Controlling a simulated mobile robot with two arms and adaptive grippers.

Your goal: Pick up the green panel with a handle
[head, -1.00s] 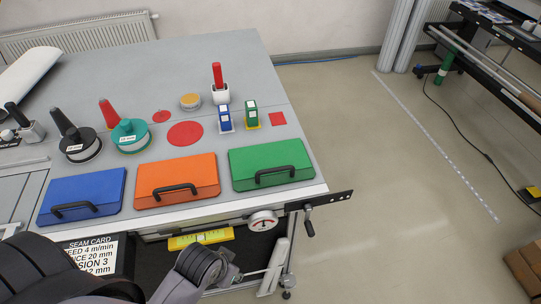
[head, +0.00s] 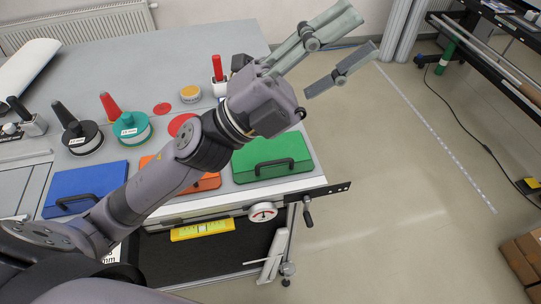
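The green panel (head: 271,158) lies flat at the front right corner of the grey table, its dark handle along its front part. My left gripper (head: 339,52) is raised above and beyond the panel, out past the table's right edge. Its two grey fingers are spread apart with nothing between them. My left arm crosses the view from the lower left and covers most of the orange panel (head: 208,182). The blue panel (head: 85,187) with its dark handle lies at the left. My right gripper does not show.
Behind the panels stand a black tool (head: 82,138), a teal tool (head: 131,126) and a yellow-topped tin (head: 190,93). A dial (head: 262,212) and a lever (head: 308,216) sit at the table's front edge. A yellow level (head: 203,229) lies below.

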